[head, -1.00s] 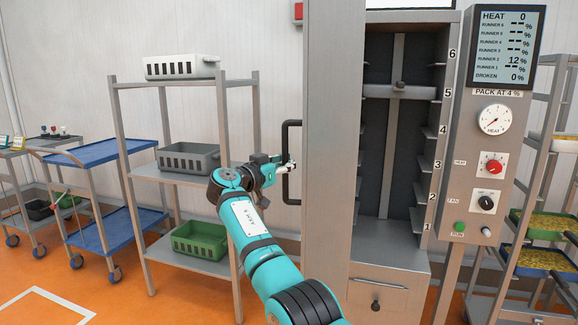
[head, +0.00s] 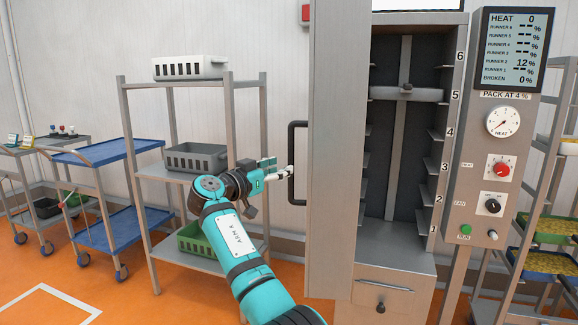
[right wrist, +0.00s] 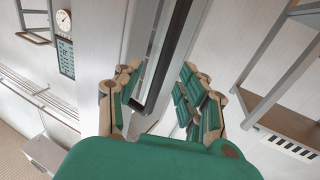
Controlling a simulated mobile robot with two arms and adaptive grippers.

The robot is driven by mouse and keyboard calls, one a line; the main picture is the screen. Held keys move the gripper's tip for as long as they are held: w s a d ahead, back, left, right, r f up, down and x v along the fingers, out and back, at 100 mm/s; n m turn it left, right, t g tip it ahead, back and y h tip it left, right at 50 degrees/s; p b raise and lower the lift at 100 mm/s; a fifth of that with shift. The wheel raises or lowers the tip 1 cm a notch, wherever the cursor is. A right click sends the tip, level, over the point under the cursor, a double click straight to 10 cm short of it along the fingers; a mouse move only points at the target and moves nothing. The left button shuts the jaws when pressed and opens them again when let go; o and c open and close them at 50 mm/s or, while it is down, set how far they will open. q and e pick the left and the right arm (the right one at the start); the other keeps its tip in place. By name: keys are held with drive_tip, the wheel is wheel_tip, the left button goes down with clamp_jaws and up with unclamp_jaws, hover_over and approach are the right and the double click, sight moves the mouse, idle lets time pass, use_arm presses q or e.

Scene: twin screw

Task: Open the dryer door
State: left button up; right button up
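The dryer (head: 400,262) stands in the middle of the head view. Its tall grey door (head: 335,150) is swung out to the left, and the shelved inside shows. A black bar handle (head: 293,140) is on the door's left side. My right gripper (head: 288,171) is at the handle's mid-height, on its left side. In the right wrist view its two fingers (right wrist: 160,92) are spread. The dark handle (right wrist: 176,45) runs through the gap between them in the picture; I cannot tell whether a finger touches it. My left gripper is not in view.
A grey rack (head: 127,150) with white, grey and green crates stands just left of my right arm. A blue trolley (head: 100,150) is further left. A control panel (head: 490,180) and a rack of trays (head: 550,230) stand to the right.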

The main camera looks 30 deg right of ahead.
drive_tip(key=v, duration=0.5)
drive_tip(key=shift+s+a, duration=0.2)
drive_tip(key=shift+a, duration=0.1)
